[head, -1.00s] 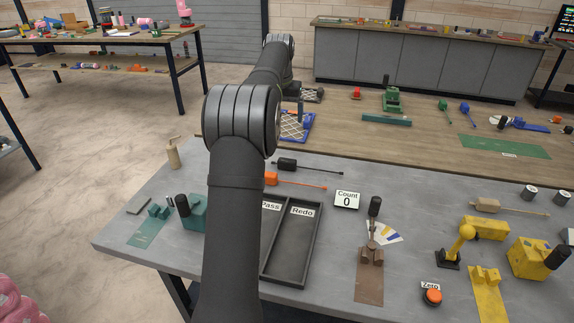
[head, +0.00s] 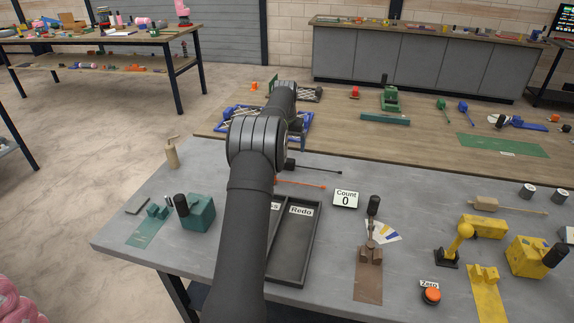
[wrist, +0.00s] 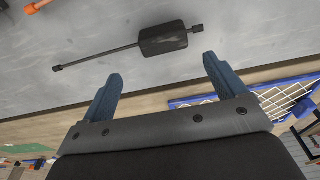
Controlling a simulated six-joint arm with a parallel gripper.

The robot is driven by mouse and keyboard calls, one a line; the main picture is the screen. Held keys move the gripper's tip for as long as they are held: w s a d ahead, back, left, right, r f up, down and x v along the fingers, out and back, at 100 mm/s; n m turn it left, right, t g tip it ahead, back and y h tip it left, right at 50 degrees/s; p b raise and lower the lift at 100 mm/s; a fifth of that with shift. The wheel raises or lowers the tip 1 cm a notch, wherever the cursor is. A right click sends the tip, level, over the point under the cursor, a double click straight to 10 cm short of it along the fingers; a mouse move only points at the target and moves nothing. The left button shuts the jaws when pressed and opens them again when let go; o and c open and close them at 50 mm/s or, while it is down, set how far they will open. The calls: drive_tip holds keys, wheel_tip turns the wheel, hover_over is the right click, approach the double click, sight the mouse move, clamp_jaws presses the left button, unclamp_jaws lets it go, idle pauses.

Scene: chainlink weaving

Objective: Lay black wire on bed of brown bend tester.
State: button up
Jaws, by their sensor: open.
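The black wire (wrist: 105,55) lies on the grey table in the wrist view, with a black block-shaped grip (wrist: 163,38) on it and small caps at its ends. It also shows in the head view (head: 318,169), partly hidden behind my arm. My gripper (wrist: 160,75) is open and empty, its two blue fingers pointing toward the block but apart from it. The brown bend tester (head: 369,262) stands near the table's front, with a brown base, paired blocks, a black-knobbed lever and a coloured fan-shaped scale.
An orange wire (head: 303,184) lies just in front of the black one. The dark Pass and Redo tray (head: 314,243), Count sign (head: 346,198) and orange Zero button (head: 432,295) stand nearby. Yellow devices are at right, a teal one (head: 196,211) at left.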

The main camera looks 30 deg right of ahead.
sight(290, 164)
drive_tip(key=shift+w+a+f, duration=0.1)
drive_tip(key=shift+w+f, duration=0.05)
drive_tip(key=shift+f, duration=1.4)
drive_tip(key=shift+w+a+f, duration=0.1)
drive_tip(key=shift+w+f, duration=0.05)
drive_tip(key=shift+f, duration=1.35)
drive_tip(key=c, duration=1.1)
